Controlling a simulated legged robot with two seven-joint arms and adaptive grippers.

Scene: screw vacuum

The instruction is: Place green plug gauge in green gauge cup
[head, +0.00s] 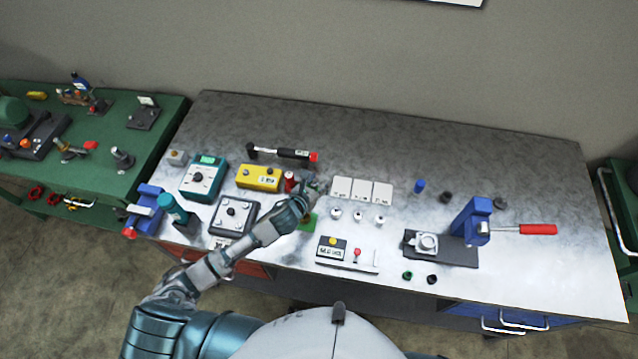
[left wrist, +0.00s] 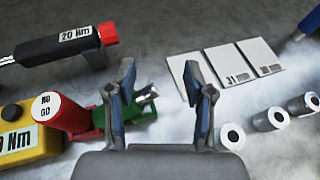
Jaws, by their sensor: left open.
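My left gripper (head: 322,187) is over the middle of the grey bench. In the left wrist view its two fingers (left wrist: 160,66) are apart with nothing between them. A green piece (left wrist: 130,118) with a metallic part stands close behind the left finger, which hides some of it. I cannot tell if it is the plug gauge or its cup. A red cylinder marked NO GO (left wrist: 66,112) stands just left of it; it also shows in the head view (head: 290,178). A small dark green ring-like piece (head: 407,275) lies near the front edge. My right gripper is not in view.
White cards (head: 361,189) and several metal cylinders (head: 358,215) stand right of the gripper. A yellow box (head: 259,177) and a torque wrench (head: 283,153) are left and behind. A blue clamp with red handle (head: 475,222) is at right. The back right is mostly clear.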

